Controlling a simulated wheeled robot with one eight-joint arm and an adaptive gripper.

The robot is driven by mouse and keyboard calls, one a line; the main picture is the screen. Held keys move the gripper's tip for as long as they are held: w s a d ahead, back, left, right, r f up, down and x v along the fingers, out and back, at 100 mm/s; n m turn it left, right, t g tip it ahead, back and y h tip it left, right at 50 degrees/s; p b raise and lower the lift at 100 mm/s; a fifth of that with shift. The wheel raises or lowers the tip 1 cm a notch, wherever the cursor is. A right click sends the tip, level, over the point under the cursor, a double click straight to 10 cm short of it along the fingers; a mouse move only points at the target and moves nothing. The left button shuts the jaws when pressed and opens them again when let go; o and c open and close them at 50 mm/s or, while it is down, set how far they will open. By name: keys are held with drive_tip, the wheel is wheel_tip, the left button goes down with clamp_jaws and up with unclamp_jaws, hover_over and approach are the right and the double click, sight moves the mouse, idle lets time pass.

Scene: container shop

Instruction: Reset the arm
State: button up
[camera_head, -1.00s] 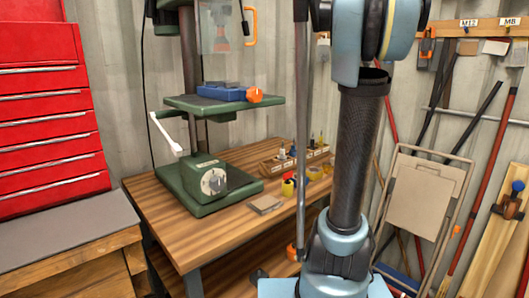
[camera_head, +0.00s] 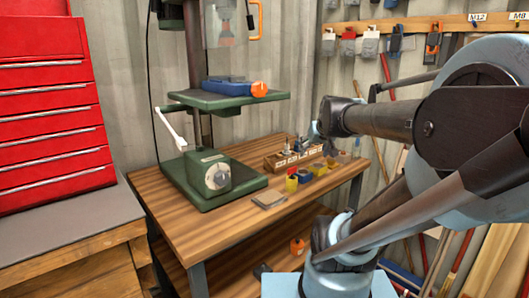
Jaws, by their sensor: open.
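My arm is folded across the right half of the view. Its forearm reaches left from the large elbow joint and ends above the wooden workbench (camera_head: 215,232). The far end of the forearm is dark, with a small pale blue part beside it. I cannot make out my gripper's fingers. Nothing held can be seen.
A green drill press (camera_head: 213,177) stands on the bench, with a blue vise (camera_head: 226,88) on its table. A wooden holder (camera_head: 284,163) and small yellow containers (camera_head: 291,183) sit near the forearm's end. A red tool cabinet (camera_head: 50,125) is at left. Tools (camera_head: 395,42) hang behind.

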drive_tip(key=shift+g+h, duration=0.5)
drive_tip(key=shift+g, duration=0.3)
drive_tip(key=s+f, duration=0.3)
drive_tip(key=s+d+f, duration=0.1)
drive_tip(key=s+f, duration=0.1)
drive_tip(key=shift+s+f, duration=0.15)
drive_tip(key=shift+f, duration=0.05)
drive_tip(key=s+f+g, duration=0.4)
drive_tip(key=s+f, duration=0.6)
drive_tip(key=s, duration=0.4)
drive_tip(key=shift+s+a+f+g, duration=0.2)
drive_tip(key=shift+s+g, duration=0.1)
drive_tip(key=shift+g, duration=0.1)
drive_tip(key=shift+w+f, duration=0.2)
drive_tip(key=shift+w, duration=0.25)
